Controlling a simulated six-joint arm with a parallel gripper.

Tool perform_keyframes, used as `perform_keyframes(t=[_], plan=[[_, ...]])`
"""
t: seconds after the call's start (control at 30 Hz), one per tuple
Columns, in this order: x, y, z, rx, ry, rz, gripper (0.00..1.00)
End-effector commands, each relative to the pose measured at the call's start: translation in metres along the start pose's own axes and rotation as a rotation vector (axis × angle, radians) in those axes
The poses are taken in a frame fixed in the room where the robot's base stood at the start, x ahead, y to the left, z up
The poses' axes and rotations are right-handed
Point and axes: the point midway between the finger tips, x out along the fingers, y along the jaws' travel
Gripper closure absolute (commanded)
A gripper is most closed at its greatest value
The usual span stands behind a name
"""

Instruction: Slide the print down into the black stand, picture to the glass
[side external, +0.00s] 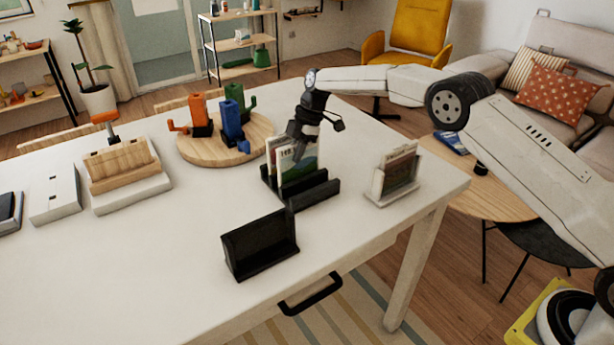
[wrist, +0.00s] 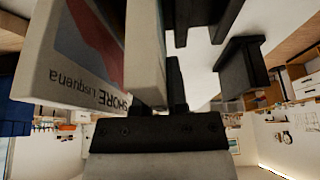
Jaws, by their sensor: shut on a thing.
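My gripper (side external: 299,150) points down and is shut on a print (side external: 301,174) with a green picture side, at the black slotted rack (side external: 322,193) in the side view. Another pale-edged print (side external: 272,152) stands close behind it. In the wrist view, a pale slab (wrist: 146,50) is beside the dark fingers, and a print face with upside-down lettering (wrist: 85,55) is to its left. Whether the held print's bottom edge is still within the rack is hidden. The black stand (side external: 258,244), with a tall panel and low front ledge, is empty nearer the table's front edge.
A white holder with cards (side external: 378,186) stands right of the rack. A round wooden board (side external: 190,152) with orange, blue and green figures is behind left. A wooden block on a white base (side external: 130,195) is farther left. The white tabletop (side external: 170,270) is clear around the stand.

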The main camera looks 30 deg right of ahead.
Motion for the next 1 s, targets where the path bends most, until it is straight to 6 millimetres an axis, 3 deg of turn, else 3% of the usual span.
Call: perform_keyframes(t=[0.37, 0.63, 1.0], plan=[[-0.009, 0.000, -0.004, -0.001, 0.000, 0.002, 1.00], [-0.036, 0.001, -0.015, -0.002, 0.000, 0.004, 1.00], [-0.061, -0.023, -0.022, 0.000, 0.000, 0.002, 1.00]])
